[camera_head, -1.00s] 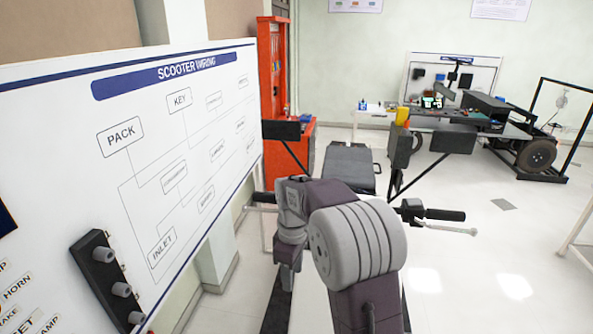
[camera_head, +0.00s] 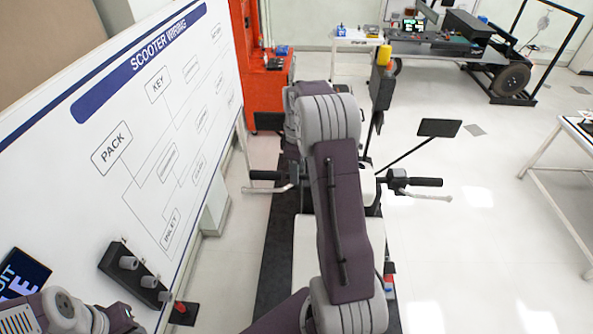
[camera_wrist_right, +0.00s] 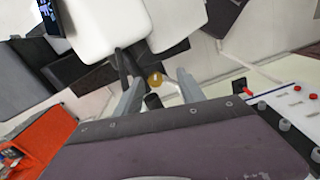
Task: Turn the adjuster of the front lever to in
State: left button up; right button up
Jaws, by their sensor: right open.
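The scooter's handlebar shows in the head view, with a metal lever at its right grip (camera_head: 425,182) and another lever (camera_head: 268,189) at its left grip. The right lever (camera_head: 432,197) is clear of my arm. I cannot make out an adjuster or its setting. My right arm crosses the middle of the head view and hides part of the scooter. My right gripper is mostly hidden there; in the right wrist view its two fingers (camera_wrist_right: 160,78) stand apart and hold nothing. A small yellowish round part (camera_wrist_right: 155,80) shows between them, its depth unclear. My left gripper is not seen.
A wiring board (camera_head: 150,110) stands close on the left, with a black hook strip (camera_head: 135,272) on it. A red cabinet (camera_head: 262,75) stands behind. A workbench (camera_head: 580,130) is at the right edge. The floor right of the scooter is open.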

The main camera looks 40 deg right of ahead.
jog(key=f, duration=0.1)
jog(key=w+f, duration=0.2)
jog(key=shift+w+f+p, duration=0.25)
jog(key=shift+f+p, duration=0.1)
jog(key=shift+s+a+r, duration=0.1)
jog(key=shift+s+r, duration=0.1)
jog(key=shift+s, duration=0.2)
jog(key=shift+c, duration=0.9)
jog(key=shift+s, duration=0.3)
jog(key=c, duration=0.5)
jog(key=shift+w, duration=0.1)
grip_shut()
jog(key=shift+w+d+f, duration=0.15)
jog(key=shift+w+d, duration=0.05)
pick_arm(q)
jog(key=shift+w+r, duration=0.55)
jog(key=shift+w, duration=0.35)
pick_arm(e)
jog(key=shift+a, duration=0.1)
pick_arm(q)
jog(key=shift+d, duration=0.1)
